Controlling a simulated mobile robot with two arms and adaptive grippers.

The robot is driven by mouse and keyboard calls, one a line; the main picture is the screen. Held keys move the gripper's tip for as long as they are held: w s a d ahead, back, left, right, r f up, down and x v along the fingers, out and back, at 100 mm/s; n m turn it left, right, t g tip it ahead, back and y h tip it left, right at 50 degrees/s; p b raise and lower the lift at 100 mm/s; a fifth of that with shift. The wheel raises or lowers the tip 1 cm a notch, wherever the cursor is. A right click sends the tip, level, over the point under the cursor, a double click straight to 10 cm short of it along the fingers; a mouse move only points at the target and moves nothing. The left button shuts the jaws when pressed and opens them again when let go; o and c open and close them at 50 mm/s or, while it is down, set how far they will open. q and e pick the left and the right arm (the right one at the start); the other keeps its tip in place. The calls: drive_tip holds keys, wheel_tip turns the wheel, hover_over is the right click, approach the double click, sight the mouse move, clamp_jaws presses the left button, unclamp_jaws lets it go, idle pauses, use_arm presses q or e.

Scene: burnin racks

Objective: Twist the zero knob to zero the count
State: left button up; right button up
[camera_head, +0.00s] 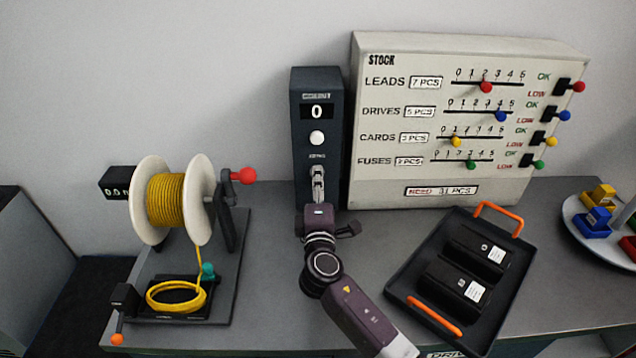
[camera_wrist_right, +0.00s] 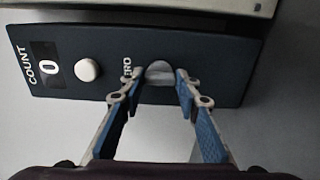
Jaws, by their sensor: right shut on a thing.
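The dark counter box (camera_head: 304,140) stands upright at the back of the bench, left of the stock board. Its count window (camera_head: 317,112) reads 0, and a round white button (camera_head: 317,138) sits below it. The zero knob (camera_wrist_right: 160,73) is a pale, rounded piece beside the ZERO label in the right wrist view; in the head view my gripper hides it. My right gripper (camera_head: 318,178) reaches up to the box from the front. In the right wrist view its fingers (camera_wrist_right: 158,88) are shut on the zero knob, one on each side. My left gripper is not in view.
The stock board (camera_head: 470,70) with sliders and switches stands close to the right of the box. A black tray (camera_head: 408,262) with two dark drives lies to the front right. A spool (camera_head: 200,200) of yellow cable stands at left. A round tray (camera_head: 572,225) with coloured bins is at far right.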

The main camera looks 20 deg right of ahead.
drive_tip(key=o, duration=1.1)
drive_tip(key=shift+a, duration=0.15)
drive_tip(key=shift+o, duration=0.3)
drive_tip(key=v, duration=1.2)
